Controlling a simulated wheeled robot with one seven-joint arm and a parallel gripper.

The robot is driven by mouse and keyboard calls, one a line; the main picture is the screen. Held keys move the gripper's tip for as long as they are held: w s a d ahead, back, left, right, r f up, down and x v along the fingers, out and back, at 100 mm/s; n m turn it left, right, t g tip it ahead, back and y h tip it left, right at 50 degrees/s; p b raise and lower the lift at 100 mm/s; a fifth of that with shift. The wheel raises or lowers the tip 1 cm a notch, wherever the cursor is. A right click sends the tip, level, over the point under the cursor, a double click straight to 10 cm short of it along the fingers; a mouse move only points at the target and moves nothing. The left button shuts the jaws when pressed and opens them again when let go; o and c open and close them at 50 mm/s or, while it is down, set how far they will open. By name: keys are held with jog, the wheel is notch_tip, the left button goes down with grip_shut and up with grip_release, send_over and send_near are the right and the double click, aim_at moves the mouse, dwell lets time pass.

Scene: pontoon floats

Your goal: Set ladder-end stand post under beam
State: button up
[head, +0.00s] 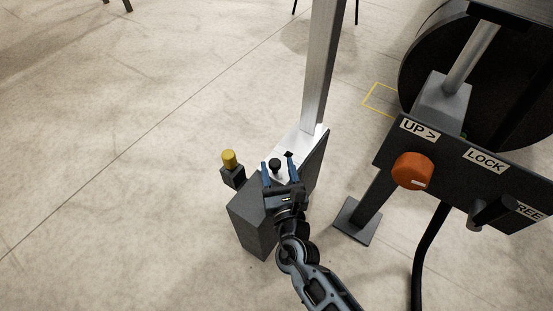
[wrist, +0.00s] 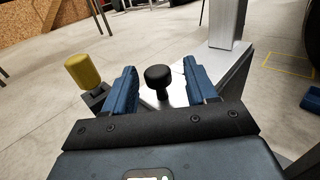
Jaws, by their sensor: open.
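A silver upright post (head: 319,70) rises from a pale metal plate (head: 312,139) on a dark block (head: 252,218); the post also shows in the wrist view (wrist: 228,22). A black round knob (wrist: 158,78) stands up from the plate. My gripper (head: 279,164) is open over the plate, its blue fingers on either side of the knob. In the wrist view the knob sits between the fingers (wrist: 161,70), with visible gaps, not gripped. The post's top is out of frame. I cannot tell which part is the beam.
A yellow-capped knob (head: 229,158) sits left of the block. At right are a panel marked UP and LOCK (head: 455,172) with an orange knob (head: 412,170), and a large black wheel (head: 420,65). A yellow outline (head: 372,98) marks the floor. Floor at left is clear.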

jog(key=s, duration=0.5)
jog(key=shift+d+p, duration=0.35)
jog(key=shift+p, duration=0.05)
